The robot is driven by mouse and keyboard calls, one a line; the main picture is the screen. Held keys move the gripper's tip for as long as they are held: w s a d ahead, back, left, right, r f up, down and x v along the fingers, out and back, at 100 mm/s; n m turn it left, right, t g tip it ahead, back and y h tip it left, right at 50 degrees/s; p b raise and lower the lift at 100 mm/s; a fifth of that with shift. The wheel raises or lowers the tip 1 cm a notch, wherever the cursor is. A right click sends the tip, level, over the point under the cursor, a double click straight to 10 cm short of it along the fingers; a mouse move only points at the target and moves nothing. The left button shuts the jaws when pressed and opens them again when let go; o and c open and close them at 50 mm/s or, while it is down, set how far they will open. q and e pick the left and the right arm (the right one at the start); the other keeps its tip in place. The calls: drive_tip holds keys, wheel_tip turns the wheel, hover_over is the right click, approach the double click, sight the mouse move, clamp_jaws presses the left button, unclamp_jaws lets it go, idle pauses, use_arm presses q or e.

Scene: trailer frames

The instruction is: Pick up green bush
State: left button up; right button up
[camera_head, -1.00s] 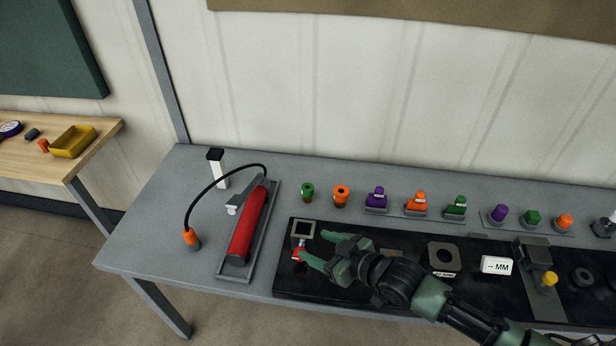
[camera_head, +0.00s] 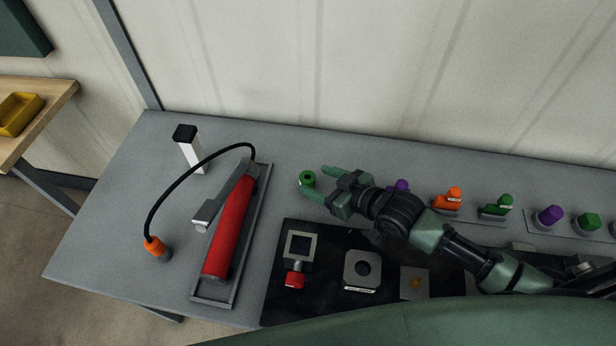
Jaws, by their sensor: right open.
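The green bush (camera_head: 307,179) is a small ring-shaped piece standing on the grey table, left of my right gripper. My right gripper (camera_head: 316,184) is open, with its green fingers pointing left at the bush. One finger reaches along the bush's far right side and the other lies on its near right side. I cannot tell whether either finger touches it. The orange bush seen earlier beside it is hidden behind my gripper. My left gripper is not in view.
A red cylinder (camera_head: 230,228) lies in a grey tray to the left, with a black hose to an orange-tipped end (camera_head: 155,248). A white post (camera_head: 190,152) stands behind. A black mat (camera_head: 330,300) holds fixtures in front. Purple, orange and green pieces (camera_head: 497,207) line up at right.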

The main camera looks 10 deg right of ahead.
sight(302, 175)
drive_tip(key=p+x, duration=0.1)
drive_tip(key=x, duration=0.6)
drive_tip(key=shift+w+a+f, duration=0.15)
drive_tip(key=shift+w+f, duration=0.1)
clamp_jaws()
